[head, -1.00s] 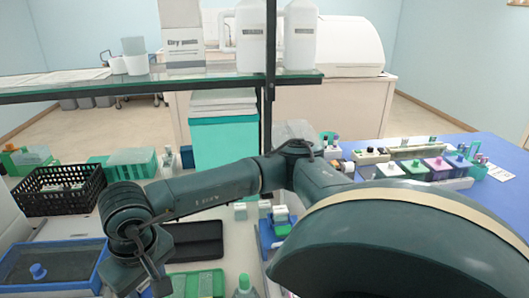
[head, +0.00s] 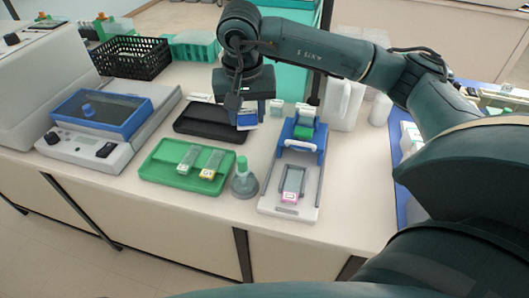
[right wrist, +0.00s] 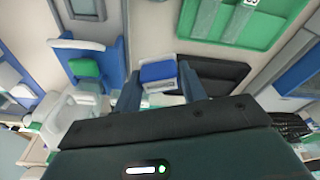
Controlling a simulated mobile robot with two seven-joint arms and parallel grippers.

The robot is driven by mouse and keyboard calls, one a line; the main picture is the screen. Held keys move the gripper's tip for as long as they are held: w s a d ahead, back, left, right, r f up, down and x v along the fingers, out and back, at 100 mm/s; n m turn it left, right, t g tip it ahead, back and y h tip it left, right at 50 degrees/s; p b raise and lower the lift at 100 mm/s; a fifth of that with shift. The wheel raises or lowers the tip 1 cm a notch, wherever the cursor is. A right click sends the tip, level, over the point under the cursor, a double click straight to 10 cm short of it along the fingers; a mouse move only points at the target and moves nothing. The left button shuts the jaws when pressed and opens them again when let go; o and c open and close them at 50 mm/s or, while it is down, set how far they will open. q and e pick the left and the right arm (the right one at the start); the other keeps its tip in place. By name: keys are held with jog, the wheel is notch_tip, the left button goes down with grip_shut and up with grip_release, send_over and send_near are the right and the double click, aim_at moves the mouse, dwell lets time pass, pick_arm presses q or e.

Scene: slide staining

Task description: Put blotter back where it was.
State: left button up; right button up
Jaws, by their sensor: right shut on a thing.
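My right gripper (head: 246,112) points down over the bench at the right end of the black tray (head: 207,124). It is shut on a small blue-and-white block (head: 247,121), which I take to be the blotter. In the right wrist view this block (right wrist: 158,72) sits between the two fingers (right wrist: 160,88), blue on one part and white on the other. I cannot tell whether its underside touches the bench or tray. My left gripper is not in view.
A green tray (head: 155,174) with two slides, a grey-green bottle (head: 244,182) and a white-and-blue stand (head: 312,190) holding a pink-labelled slide are in front. A blue-lidded device (head: 105,113) and black basket (head: 130,56) are left. Small white-topped containers (head: 277,106) stand right of the gripper.

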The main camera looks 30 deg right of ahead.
aim_at(261, 147)
jog(key=w+d+f+m+b, duration=0.2)
jog(key=w+d+m+b, duration=0.1)
jog(key=d+m+b, duration=0.15)
jog(key=shift+n, duration=0.25)
jog(key=f, duration=0.4)
jog(key=f+p, duration=0.1)
jog(key=f, duration=0.4)
jog(key=shift+s+d+f, duration=0.15)
jog(key=shift+s+f, duration=0.05)
jog(key=shift+f, duration=0.05)
jog(key=shift+f, duration=0.2)
jog(key=o, duration=0.5)
jog(key=shift+o, duration=0.2)
notch_tip(261, 147, up, 12)
jog(key=s+a, duration=0.1)
jog(key=shift+a+r, duration=0.2)
jog(key=shift+s+f, duration=0.1)
